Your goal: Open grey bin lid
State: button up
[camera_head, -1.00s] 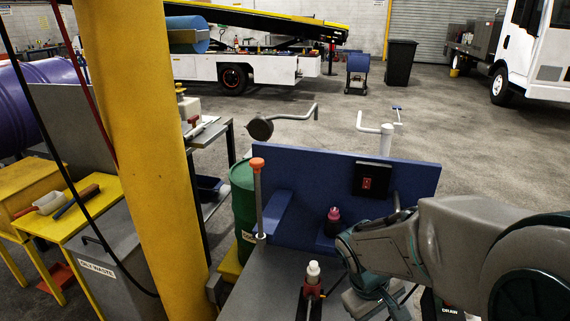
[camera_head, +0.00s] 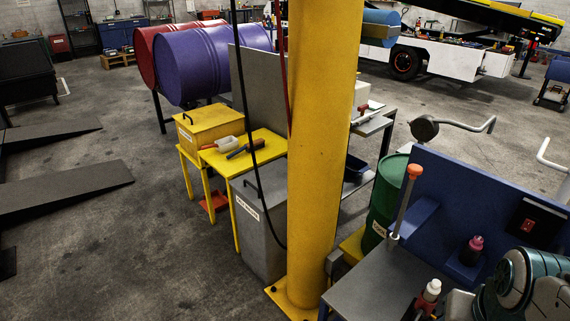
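The grey bin (camera_head: 259,232) stands on the floor just left of the yellow post, with a white label on its front. Its flat grey lid (camera_head: 262,187) looks shut and has a dark handle (camera_head: 252,178) on top. The yellow post hides the bin's right side. My arm shows only in part at the lower right corner, well to the right of the bin. My gripper is out of the picture.
The yellow post (camera_head: 322,150) stands between the bin and my workbench (camera_head: 370,285). A yellow table (camera_head: 262,147) with a scoop and brush is behind the bin. Dark hoses hang over the bin. Floor (camera_head: 120,250) left of it is clear.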

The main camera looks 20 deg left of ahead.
aim_at(273, 176)
jog(key=u, duration=1.8)
jog(key=i, duration=2.8)
jog(key=z, duration=0.95)
